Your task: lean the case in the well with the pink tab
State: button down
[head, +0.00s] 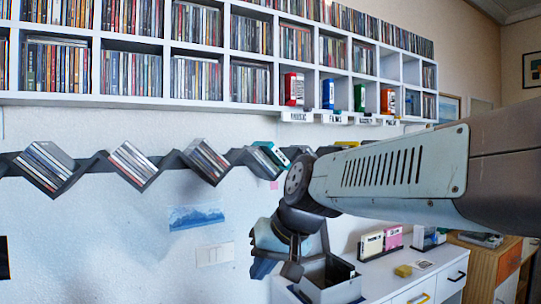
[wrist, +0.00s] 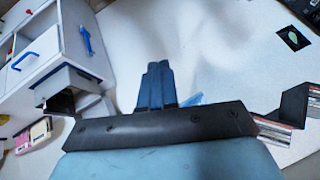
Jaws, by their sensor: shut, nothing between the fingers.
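A dark zigzag rail runs along the wall, and its wells hold leaning cases. A pink tab (head: 274,185) sits on the wall just below the well around the teal case (head: 272,153). That teal case leans in the well beside other cases, partly behind my arm. Part of the rail with cases (wrist: 292,108) shows at the right there.
White shelves (head: 200,103) full of discs hang above the rail. The wall below the rail is mostly clear.

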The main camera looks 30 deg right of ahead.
jog(key=w+d+r+m+t+y, duration=0.2)
jog(key=w+r+m+t, duration=0.15)
jog(key=w+r, duration=0.3)
jog(key=m+t+h, duration=0.4)
jog(key=m+t, duration=0.4)
jog(key=m, duration=0.4)
send_near(281, 153)
jog(key=w, duration=0.7)
jog(key=shift+a+f, duration=0.1)
jog(key=shift+a, duration=0.1)
jog(key=shift+w+a, duration=0.1)
jog(key=shift+w, duration=1.6)
jog(key=shift+s, duration=0.15)
